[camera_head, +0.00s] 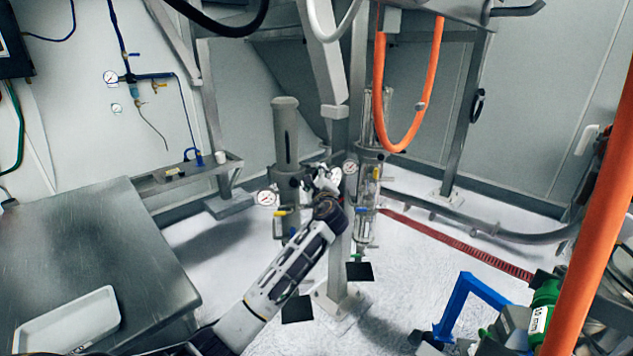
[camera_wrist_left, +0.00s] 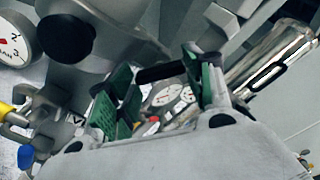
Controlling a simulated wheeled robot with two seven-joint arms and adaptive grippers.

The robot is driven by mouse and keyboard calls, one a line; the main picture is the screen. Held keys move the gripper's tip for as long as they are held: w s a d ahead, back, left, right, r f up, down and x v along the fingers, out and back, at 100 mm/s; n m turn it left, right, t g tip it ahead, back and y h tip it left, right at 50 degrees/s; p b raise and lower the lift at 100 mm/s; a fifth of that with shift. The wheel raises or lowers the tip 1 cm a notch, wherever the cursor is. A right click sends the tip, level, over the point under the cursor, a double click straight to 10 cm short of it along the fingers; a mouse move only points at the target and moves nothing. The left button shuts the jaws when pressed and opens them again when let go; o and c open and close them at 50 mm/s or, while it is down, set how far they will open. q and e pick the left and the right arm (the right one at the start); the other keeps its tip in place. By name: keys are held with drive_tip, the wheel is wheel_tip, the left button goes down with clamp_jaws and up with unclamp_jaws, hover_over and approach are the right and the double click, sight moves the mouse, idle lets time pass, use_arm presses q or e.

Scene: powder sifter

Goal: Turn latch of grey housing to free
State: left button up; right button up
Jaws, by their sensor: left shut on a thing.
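The grey housing (camera_head: 286,135) is an upright cylinder on the central post, with a gauge (camera_head: 266,197) at its lower left. My left gripper (camera_head: 326,183) reaches up to the fittings just right of the housing. In the left wrist view its green-padded fingers (camera_wrist_left: 160,80) stand on either side of a dark bar-like latch handle (camera_wrist_left: 160,72) and are shut on it. The latch is hidden behind the gripper in the head view, and its exact angle cannot be told. My right gripper is not in view.
A clear cylinder assembly (camera_head: 368,190) with gauges stands close to the right of the gripper. An orange hose (camera_head: 379,100) hangs above it. A steel table (camera_head: 90,255) with a white tray (camera_head: 70,322) is at left. A blue frame (camera_head: 465,300) stands at lower right.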

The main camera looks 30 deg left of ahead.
use_arm(q)
drive_tip(key=shift+f+n+b, duration=0.1)
drive_tip(key=shift+n+b, duration=1.55)
drive_tip(key=shift+n, duration=2.05)
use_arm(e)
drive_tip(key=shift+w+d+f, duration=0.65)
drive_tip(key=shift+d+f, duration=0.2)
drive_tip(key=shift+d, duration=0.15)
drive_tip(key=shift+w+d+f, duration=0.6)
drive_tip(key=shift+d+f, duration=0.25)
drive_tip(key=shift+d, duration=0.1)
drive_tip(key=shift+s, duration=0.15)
use_arm(q)
drive_tip(key=o, duration=0.7)
drive_tip(key=shift+o, duration=0.2)
drive_tip(key=shift+s, duration=0.1)
drive_tip(key=v, duration=1.2)
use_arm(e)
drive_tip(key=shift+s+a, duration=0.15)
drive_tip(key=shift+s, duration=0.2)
